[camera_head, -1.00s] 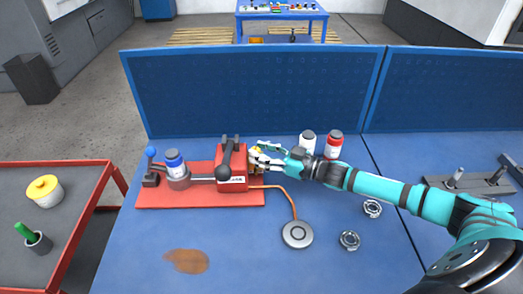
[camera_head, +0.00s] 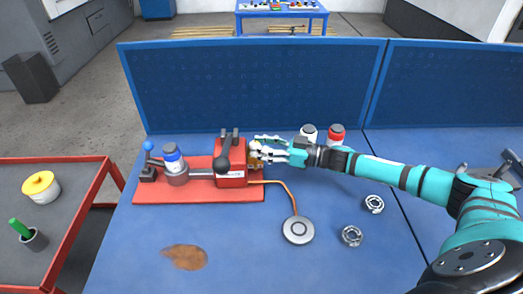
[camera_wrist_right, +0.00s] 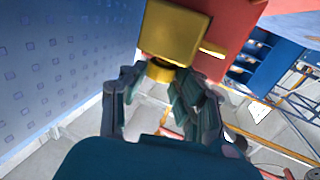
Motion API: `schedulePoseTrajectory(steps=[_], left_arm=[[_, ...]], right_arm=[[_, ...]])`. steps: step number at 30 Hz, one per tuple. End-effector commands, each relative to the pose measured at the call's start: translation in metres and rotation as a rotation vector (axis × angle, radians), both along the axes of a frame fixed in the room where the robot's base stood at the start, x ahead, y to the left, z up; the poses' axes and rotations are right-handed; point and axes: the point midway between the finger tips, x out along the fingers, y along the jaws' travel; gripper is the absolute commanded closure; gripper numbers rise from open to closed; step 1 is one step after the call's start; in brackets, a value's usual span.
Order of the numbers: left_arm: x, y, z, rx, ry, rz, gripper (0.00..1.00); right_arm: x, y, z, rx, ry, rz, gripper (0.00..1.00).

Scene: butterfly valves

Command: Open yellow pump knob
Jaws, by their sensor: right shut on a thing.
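The yellow pump knob (camera_head: 257,152) sits on the right side of a red pump box (camera_head: 231,178). In the right wrist view the knob shows as a yellow block (camera_wrist_right: 175,32) with a round yellow neck below it, against the red box. My right gripper (camera_head: 268,152) reaches in from the right at the knob. In the wrist view its fingers (camera_wrist_right: 160,88) stand on both sides of the yellow neck and are shut on it. The gripper partly hides the knob in the head view. My left gripper is not in view.
White and red bottles (camera_head: 336,134) stand behind my right arm. A round grey pedal (camera_head: 298,230) and metal nuts (camera_head: 374,203) lie in front. A blue panel (camera_head: 250,90) closes off the back.

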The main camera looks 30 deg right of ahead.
Motion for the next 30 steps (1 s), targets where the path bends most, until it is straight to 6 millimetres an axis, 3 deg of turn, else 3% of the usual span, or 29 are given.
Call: schedulePoseTrajectory(steps=[3, 15, 16, 18, 26, 30], left_arm=[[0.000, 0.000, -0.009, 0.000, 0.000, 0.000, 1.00], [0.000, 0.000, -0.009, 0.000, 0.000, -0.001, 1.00], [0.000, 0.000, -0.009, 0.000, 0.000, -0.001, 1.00], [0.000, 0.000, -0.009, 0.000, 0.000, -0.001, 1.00], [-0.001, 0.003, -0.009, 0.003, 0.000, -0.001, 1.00], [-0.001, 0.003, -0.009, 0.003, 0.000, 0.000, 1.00]], right_arm=[[0.003, -0.002, 0.000, -0.002, -0.005, 0.058, 1.00], [0.001, -0.002, 0.001, -0.003, 0.003, 0.092, 1.00], [0.001, -0.002, 0.001, -0.003, 0.003, 0.092, 0.70], [0.001, -0.002, 0.001, -0.003, 0.003, 0.092, 0.61], [0.001, -0.003, 0.000, -0.003, 0.003, 0.092, 0.61], [-0.006, -0.013, -0.001, -0.005, 0.005, 0.089, 0.61]])
